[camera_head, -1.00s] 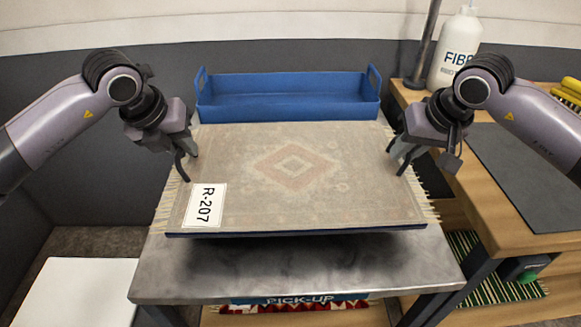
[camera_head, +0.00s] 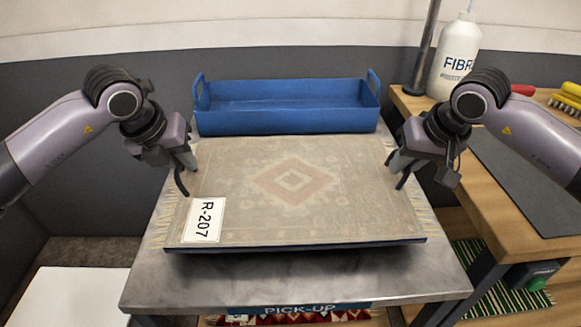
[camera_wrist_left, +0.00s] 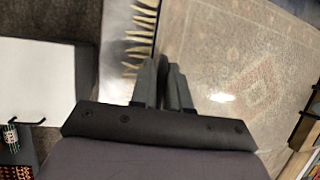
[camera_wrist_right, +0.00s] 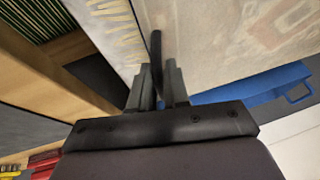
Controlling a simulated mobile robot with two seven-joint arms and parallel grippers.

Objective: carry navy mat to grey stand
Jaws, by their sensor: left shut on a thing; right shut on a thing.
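The navy mat (camera_head: 300,246) shows mainly as a dark blue front edge under a faded patterned rug (camera_head: 330,215) with a white R-207 label (camera_head: 204,219). It is level over the grey stand (camera_head: 290,279), whose metal top shows around it. A shadow lies under its front edge; I cannot tell whether any part touches the stand. My left gripper (camera_head: 187,178) is shut on the mat's left edge. My right gripper (camera_head: 400,172) is shut on its right edge. The wrist views show both fingers at the edges; the mat's underside is hidden.
A blue tray (camera_head: 288,120) stands just behind the mat. A wooden bench (camera_head: 505,200) on the right carries a white bottle (camera_head: 456,55) and brushes. A white surface (camera_head: 75,297) is at lower left. A PICK-UP sign (camera_head: 300,310) is on the stand's front.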

